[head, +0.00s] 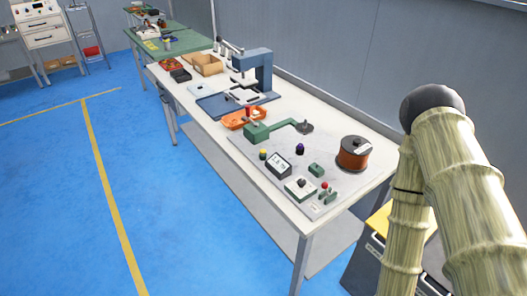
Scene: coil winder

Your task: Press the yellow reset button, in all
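A small yellow button (263,153) sits on a dark green base on the light grey board (247,147) at the near end of the workbench. It stands to the left of a black-faced meter box (279,165) and just below the green coil winder (275,131) in the head view. The button's top looks uncovered. My arm rises at the right edge of the picture. My gripper is not in view.
A purple-black knob (300,148), a switch box (300,188), a red knob (323,185), a green block (316,170) and a copper wire spool (353,154) share the board. An orange tray (240,119) and a blue press (257,65) stand farther back. Blue floor (180,220) left of the bench is clear.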

